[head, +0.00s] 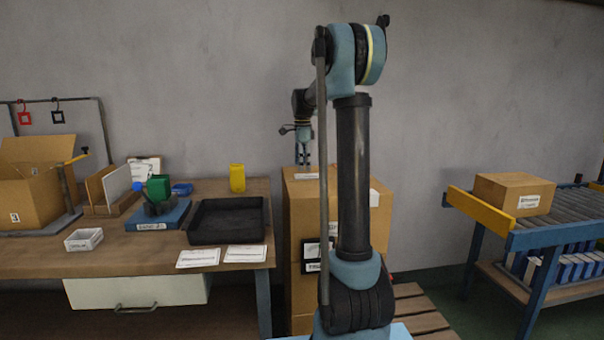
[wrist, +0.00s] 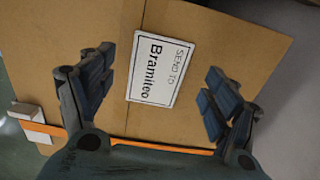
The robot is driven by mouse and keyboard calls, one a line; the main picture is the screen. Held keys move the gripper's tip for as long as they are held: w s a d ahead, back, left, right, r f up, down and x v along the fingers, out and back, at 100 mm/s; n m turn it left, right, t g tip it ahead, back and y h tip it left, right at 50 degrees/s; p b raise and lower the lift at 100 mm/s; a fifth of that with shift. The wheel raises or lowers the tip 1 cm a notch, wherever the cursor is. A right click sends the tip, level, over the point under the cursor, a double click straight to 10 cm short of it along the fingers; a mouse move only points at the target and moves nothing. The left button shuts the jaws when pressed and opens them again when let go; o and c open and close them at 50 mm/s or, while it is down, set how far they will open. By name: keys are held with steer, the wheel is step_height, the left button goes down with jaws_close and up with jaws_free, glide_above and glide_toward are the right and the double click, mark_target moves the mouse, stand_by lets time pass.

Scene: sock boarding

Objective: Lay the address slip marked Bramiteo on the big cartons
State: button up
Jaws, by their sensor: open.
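The address slip marked Bramiteo (wrist: 160,69) lies flat on the brown top of the big cartons (wrist: 85,45) in the wrist view, with "SEND TO" above the name. In the head view the slip (head: 307,176) shows as a small white patch on top of the carton stack (head: 300,215). My gripper (wrist: 153,92) is open, its fingers on either side of the slip and apart from it. In the head view my gripper (head: 303,163) is just above the carton top, pointing down. My arm hides part of the stack.
The workbench (head: 110,258) at left holds a black tray (head: 228,238), two white slips (head: 198,257) at its front edge, a small white box (head: 84,239) and an open carton (head: 25,200). A carton (head: 514,193) sits on the roller conveyor (head: 565,208) at right.

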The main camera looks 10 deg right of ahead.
mark_target(302, 176)
step_height(302, 176, up, 9)
stand_by(0.3)
steer(key=s+d+f+n+t, duration=0.1)
steer(key=s+f+n, duration=0.35)
steer(key=s, duration=0.75)
steer(key=s+d+f+n, duration=0.1)
steer(key=s+f+n, duration=0.35)
steer(key=s, duration=0.85)
steer(key=s+f+n+t, duration=0.1)
steer(key=s+f+n, duration=0.8)
steer(key=s+f, duration=0.9)
steer(key=shift+s+d+f, duration=0.15)
steer(key=shift+s+f, duration=0.2)
steer(key=shift+s, duration=0.4)
